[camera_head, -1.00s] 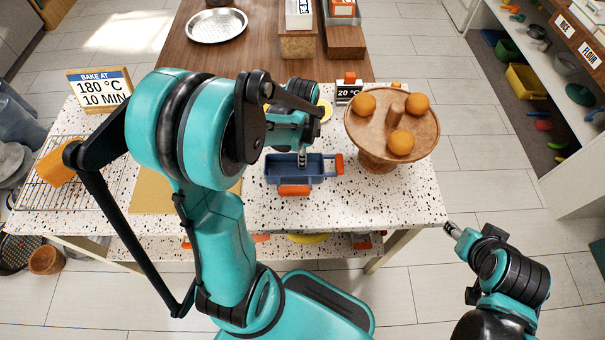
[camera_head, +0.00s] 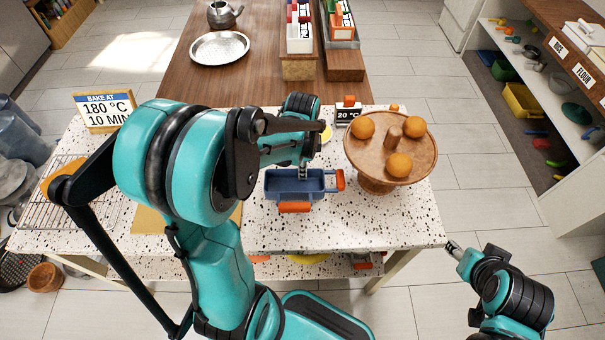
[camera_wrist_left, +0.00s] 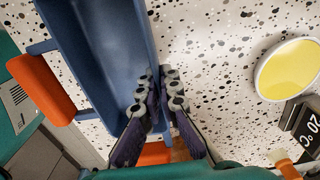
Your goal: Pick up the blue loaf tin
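The blue loaf tin (camera_head: 283,190) stands on the speckled table, with an orange handle at its near side and another at its right end. It fills the upper left of the left wrist view (camera_wrist_left: 85,45). My left gripper (camera_head: 303,172) reaches down to the tin's far long wall. In the left wrist view its fingers (camera_wrist_left: 157,88) are close together with the tin's wall between them, one inside and one outside. The tin appears to rest on the table. My right gripper (camera_head: 453,248) is off the table at the lower right, small and apart from everything; its opening is unclear.
A wooden stand (camera_head: 359,167) with several oranges is close to the tin's right. A 20 °C display (camera_head: 347,115) and a yellow round dish (camera_wrist_left: 291,69) are behind it. A cooling rack (camera_head: 50,208) and baking sign (camera_head: 104,110) are at left. The table's front right is clear.

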